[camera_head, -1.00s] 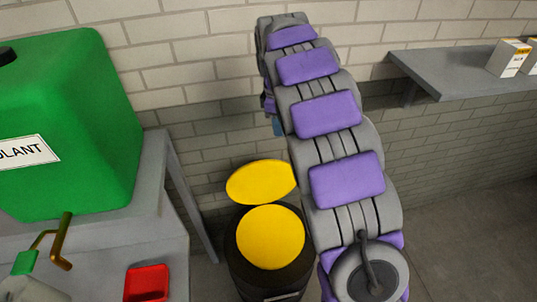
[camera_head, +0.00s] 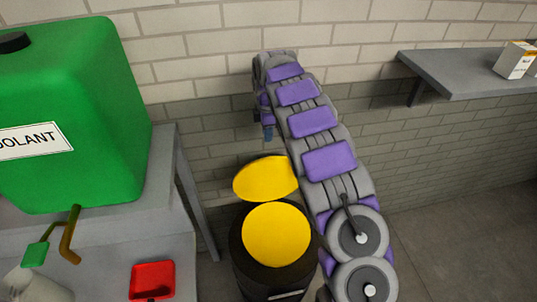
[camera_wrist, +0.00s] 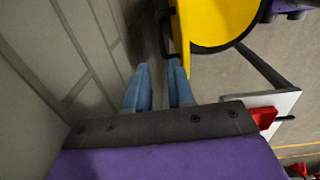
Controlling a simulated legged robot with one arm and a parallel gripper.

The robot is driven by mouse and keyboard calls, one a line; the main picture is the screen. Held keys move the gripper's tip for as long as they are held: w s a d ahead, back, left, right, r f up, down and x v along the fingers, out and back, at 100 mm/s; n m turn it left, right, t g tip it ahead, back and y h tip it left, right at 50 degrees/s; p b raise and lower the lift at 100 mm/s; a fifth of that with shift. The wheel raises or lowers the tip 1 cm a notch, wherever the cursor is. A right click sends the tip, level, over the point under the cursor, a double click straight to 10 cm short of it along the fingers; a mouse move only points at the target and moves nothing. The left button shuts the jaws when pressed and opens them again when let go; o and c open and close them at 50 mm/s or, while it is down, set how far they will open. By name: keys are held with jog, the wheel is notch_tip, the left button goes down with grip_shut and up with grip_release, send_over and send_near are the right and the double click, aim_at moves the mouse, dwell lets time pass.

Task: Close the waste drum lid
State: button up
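The waste drum (camera_head: 245,262) is a dark cylinder with a yellow top face, standing at bottom centre in the head view. Its yellow lid (camera_head: 265,179) stands raised behind the opening, tilted up toward the wall. In the wrist view a yellow round surface (camera_wrist: 215,18) with a black rim fills the top right, with a dark bracket beside its left edge. My gripper (camera_wrist: 159,66) has two blue fingers apart with nothing visible between them, just below that bracket. In the head view my gripper (camera_head: 268,132) shows small behind my arm, above the lid and near the wall.
A green coolant tank (camera_head: 75,110) stands on a grey bench (camera_head: 165,185) at left. A red tray (camera_head: 152,280) lies on the bench's lower part. A grey shelf (camera_head: 450,82) with a white box (camera_head: 514,60) is at right. The brick wall is close behind the lid.

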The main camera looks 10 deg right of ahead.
jog(key=d+f, duration=0.1)
jog(key=f, duration=0.1)
jog(key=d+f+b, duration=0.1)
jog(key=f, duration=0.2)
jog(key=d+f, duration=0.1)
jog(key=f, duration=0.2)
jog(key=shift+w+f, duration=0.1)
jog(key=shift+f, duration=0.1)
jog(key=shift+w+a+f+b, duration=0.1)
jog(key=shift+a+f+b, duration=0.3)
jog(key=shift+a+f, duration=0.75)
jog(key=shift+a, duration=0.1)
jog(key=shift+d, duration=0.95)
jog(key=c, duration=0.3)
grip_shut()
jog(key=shift+a, duration=0.4)
